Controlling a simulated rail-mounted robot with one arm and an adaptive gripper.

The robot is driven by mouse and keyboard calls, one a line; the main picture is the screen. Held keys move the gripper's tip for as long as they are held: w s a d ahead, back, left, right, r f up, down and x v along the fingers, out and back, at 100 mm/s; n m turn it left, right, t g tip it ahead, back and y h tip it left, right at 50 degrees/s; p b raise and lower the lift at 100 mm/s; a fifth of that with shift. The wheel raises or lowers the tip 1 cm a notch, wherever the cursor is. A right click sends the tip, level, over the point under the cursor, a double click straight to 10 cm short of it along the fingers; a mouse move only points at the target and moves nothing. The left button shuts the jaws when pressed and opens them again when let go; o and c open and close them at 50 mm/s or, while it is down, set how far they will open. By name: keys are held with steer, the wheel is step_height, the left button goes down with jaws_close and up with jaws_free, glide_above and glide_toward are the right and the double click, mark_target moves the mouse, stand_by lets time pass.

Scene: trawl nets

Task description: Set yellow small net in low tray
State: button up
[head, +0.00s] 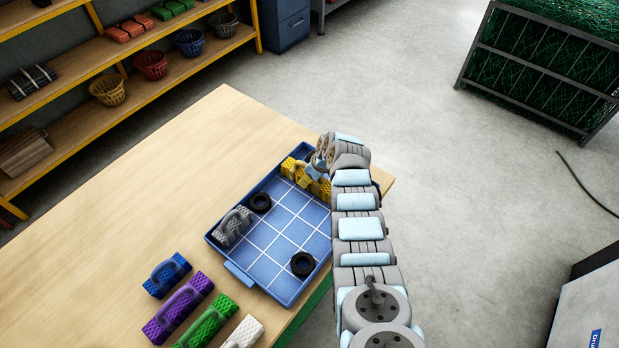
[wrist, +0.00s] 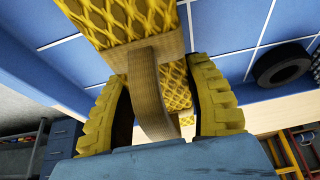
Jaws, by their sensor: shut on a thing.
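The yellow small net (head: 289,166) is at the far corner of the blue low tray (head: 272,237), over its white-lined grid. In the wrist view, the net (wrist: 135,17) has a tan strap looped around it. My gripper (head: 309,174) is at the net; in the wrist view, its ribbed yellow fingers (wrist: 157,80) stand on either side of the strap and close on the net. I cannot tell whether the net touches the tray floor. My arm and wrist hide part of it in the head view.
A grey net (head: 233,227) and two black rings (head: 260,202) (head: 303,264) lie in the tray. Blue (head: 167,275), purple (head: 178,307), green (head: 207,322) and white (head: 244,333) nets lie on the table before it. The tray's middle is clear.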

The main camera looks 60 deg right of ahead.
steer(key=shift+f, duration=0.15)
steer(key=shift+f, duration=0.1)
steer(key=o, duration=1.2)
steer(key=shift+s+d+r, duration=0.1)
steer(key=shift+d+r, duration=0.05)
steer(key=shift+r, duration=0.45)
steer(key=shift+v, duration=1.1)
steer(key=shift+s+r, duration=0.3)
steer(key=shift+r, duration=0.35)
steer(key=shift+a+v, duration=0.2)
steer(key=shift+v, duration=3.5)
